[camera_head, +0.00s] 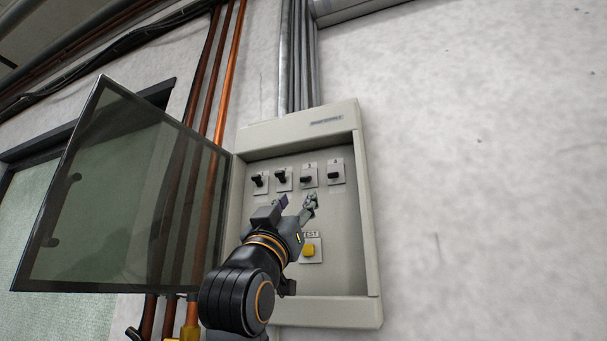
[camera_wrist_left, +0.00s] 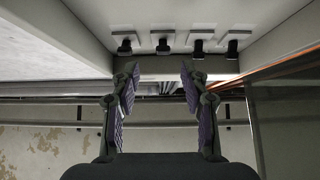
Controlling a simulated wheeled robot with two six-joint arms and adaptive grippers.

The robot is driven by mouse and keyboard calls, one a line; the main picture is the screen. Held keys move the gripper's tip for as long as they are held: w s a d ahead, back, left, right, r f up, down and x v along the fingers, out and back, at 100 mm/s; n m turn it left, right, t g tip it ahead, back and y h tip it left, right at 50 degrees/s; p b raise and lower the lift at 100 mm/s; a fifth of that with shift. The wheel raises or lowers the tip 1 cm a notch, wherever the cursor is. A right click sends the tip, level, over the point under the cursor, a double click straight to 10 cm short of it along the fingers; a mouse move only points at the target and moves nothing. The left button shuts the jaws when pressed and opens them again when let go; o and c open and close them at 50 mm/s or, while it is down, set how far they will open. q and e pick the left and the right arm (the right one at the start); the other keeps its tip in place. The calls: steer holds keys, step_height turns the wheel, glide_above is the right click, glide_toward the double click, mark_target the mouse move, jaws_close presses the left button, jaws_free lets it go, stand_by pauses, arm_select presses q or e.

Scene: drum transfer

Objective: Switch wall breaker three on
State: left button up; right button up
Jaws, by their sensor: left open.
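Breaker three (camera_head: 308,177) is taken as the third switch from the left in the row at the top of the wall panel, a dark lever on a light plate. In the left wrist view, upside down, it appears as the second from the left (camera_wrist_left: 163,46). Its lever looks different from the two at the panel's left; its exact position is hard to tell. My left gripper (camera_head: 297,203) is open and empty just below the row, apart from the levers. Both its fingers (camera_wrist_left: 158,78) show in the left wrist view. My right gripper is out of view.
The panel box (camera_head: 370,235) has a raised rim. Its tinted door (camera_head: 120,190) stands open at the left. A yellow TEST button (camera_head: 309,250) sits below the row, beside my wrist. Copper pipes (camera_head: 229,70) run behind the door. The wall at right is clear.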

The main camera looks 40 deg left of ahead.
mark_target(304, 180)
arm_select(q)
steer(key=shift+y, duration=0.3)
steer(key=p+x, duration=0.1)
steer(key=x, duration=0.1)
steer(key=p+x, duration=0.2)
steer(key=x, duration=0.1)
steer(key=s+p+x, duration=0.1)
steer(key=p+x, duration=0.1)
steer(key=x, duration=0.1)
steer(key=shift+a+r, duration=0.3)
steer(key=shift+r, duration=0.05)
steer(key=shift+w+r+p, duration=0.1)
steer(key=shift+w+p, duration=0.25)
steer(key=shift+w+d, duration=0.1)
steer(key=shift+w, duration=0.2)
steer(key=shift+s, duration=0.1)
steer(key=shift+c, duration=0.6)
steer(key=shift+s, duration=0.15)
steer(key=c, duration=0.5)
jaws_close()
